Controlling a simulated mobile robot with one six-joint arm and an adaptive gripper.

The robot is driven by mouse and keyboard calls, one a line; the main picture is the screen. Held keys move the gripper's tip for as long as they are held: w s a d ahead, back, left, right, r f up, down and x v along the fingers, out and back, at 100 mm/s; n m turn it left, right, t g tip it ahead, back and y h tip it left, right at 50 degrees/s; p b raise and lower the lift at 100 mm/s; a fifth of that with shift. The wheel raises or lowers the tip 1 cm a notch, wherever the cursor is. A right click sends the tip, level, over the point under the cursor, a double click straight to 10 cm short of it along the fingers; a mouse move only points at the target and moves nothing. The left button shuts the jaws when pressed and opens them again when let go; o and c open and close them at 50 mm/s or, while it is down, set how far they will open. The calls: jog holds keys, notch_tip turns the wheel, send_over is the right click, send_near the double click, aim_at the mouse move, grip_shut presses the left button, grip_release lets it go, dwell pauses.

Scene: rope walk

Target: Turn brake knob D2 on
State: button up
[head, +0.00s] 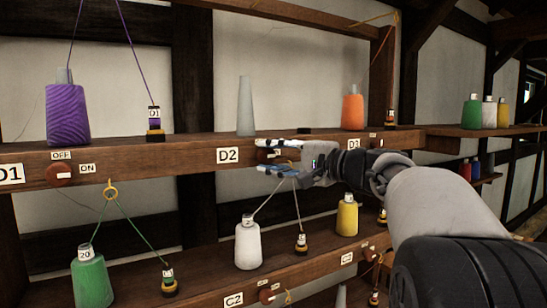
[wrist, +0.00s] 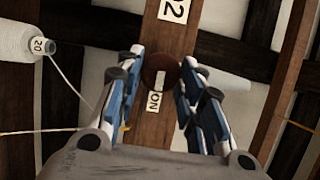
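Brake knob D2 (wrist: 152,73) is a round, dark red-brown knob on a wooden beam, right of the D2 label (head: 228,156). A white mark on its face points toward the ON label (wrist: 154,102) in the wrist view. My gripper (head: 261,155) reaches in from the right, with one finger above and one below the knob. The fingers hide part of the beam; I cannot read the OFF label there.
A bare grey cone (head: 245,106) stands on the beam above D2. Knob D1 (head: 57,175) is at the left, and the D3 label (head: 354,144) is at the right. Below hang threads near a white spool (head: 248,247) and a yellow spool (head: 347,218).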

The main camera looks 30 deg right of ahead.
jog(key=o, duration=0.4)
jog(key=v, duration=1.2)
dwell(0.3)
